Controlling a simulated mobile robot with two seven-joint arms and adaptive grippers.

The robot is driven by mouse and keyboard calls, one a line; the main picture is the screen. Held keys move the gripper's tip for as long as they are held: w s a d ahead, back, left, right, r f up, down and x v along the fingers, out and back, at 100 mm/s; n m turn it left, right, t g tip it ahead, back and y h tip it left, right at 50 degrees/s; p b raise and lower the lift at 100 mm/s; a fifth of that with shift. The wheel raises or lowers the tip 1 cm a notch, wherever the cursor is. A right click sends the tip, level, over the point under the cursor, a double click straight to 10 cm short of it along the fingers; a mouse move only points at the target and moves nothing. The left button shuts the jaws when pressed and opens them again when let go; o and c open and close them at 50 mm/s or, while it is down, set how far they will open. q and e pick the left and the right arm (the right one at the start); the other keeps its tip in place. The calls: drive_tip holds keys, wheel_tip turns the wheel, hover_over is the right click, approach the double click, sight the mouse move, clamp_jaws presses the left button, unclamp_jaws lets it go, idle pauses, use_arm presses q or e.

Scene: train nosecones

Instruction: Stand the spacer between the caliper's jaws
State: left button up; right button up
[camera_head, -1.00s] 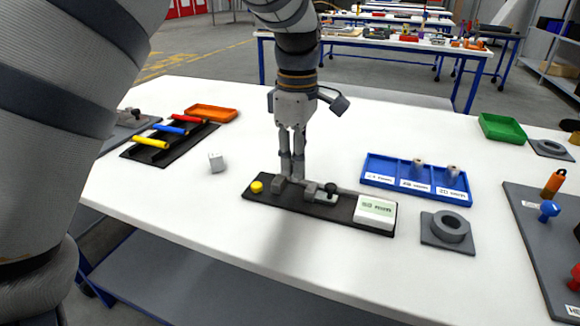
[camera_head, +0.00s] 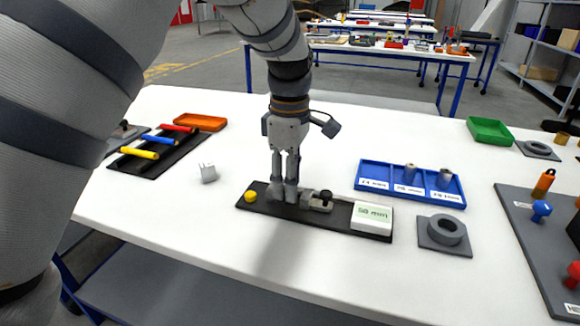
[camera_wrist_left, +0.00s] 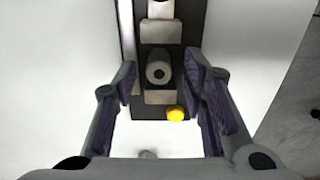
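The caliper is a black base (camera_head: 300,213) with a yellow button (camera_head: 251,196), grey jaws and a white readout (camera_head: 372,217) that seems to read 50 mm. In the left wrist view, a grey spacer (camera_wrist_left: 158,72) with a round hole stands between the near jaw (camera_wrist_left: 160,97) and the far jaw (camera_wrist_left: 159,31). My left gripper (camera_head: 284,197) is low over the jaws. In the wrist view its fingers (camera_wrist_left: 161,70) are open, one on each side of the spacer with gaps. In the head view the fingers hide the spacer. My right gripper is out of view.
A grey ring block (camera_head: 444,232) sits right of the caliper, and a small white block (camera_head: 208,173) at left. A dark rack (camera_head: 165,160) holds coloured cylinders.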

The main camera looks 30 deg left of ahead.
use_arm(q)
wheel_tip(320, 180, up, 12)
drive_tip(key=shift+f, duration=0.2)
